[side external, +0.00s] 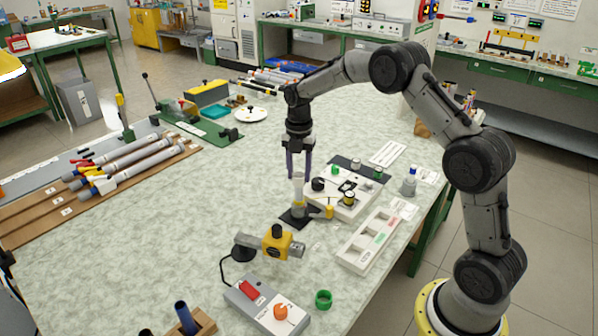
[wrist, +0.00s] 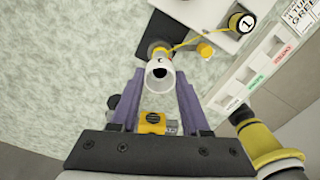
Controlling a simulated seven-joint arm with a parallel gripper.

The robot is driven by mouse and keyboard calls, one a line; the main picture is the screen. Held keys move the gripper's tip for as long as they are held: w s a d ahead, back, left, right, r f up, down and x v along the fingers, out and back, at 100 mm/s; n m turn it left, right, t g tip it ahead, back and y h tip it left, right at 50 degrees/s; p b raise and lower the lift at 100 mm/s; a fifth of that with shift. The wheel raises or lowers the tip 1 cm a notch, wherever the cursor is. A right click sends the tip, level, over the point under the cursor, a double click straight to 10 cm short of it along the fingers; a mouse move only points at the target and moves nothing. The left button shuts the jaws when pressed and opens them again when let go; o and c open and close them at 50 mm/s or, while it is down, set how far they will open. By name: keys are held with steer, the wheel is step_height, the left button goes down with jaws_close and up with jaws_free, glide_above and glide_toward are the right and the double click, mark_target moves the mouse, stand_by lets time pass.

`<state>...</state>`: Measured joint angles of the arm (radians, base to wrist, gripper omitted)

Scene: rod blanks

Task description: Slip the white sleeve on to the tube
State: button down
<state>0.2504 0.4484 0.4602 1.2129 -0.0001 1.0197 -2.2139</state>
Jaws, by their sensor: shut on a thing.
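The white sleeve (side external: 298,182) is upright between the purple fingers of my gripper (side external: 299,177), which is shut on it. In the wrist view its round white rim (wrist: 160,83) shows between the fingertips (wrist: 160,78), with a dark opening. Directly below the sleeve in the side view stands a grey upright piece (side external: 299,208), seemingly the tube or its holder, on a black base plate (side external: 289,220). The sleeve and this piece are in line and look very close. I cannot tell whether the sleeve is around the tube's top or just above it.
A yellow clamp block (side external: 277,241) stands in front, near a grey control box (side external: 266,303) with red and orange knobs. A white fixture (side external: 341,201) and a white labelled tray (side external: 369,240) lie to the right. The left middle of the table is clear.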

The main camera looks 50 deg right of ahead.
steer(key=shift+f, duration=0.85)
stand_by(0.7)
stand_by(0.3)
jaws_free()
stand_by(0.7)
steer(key=shift+r, duration=4.05)
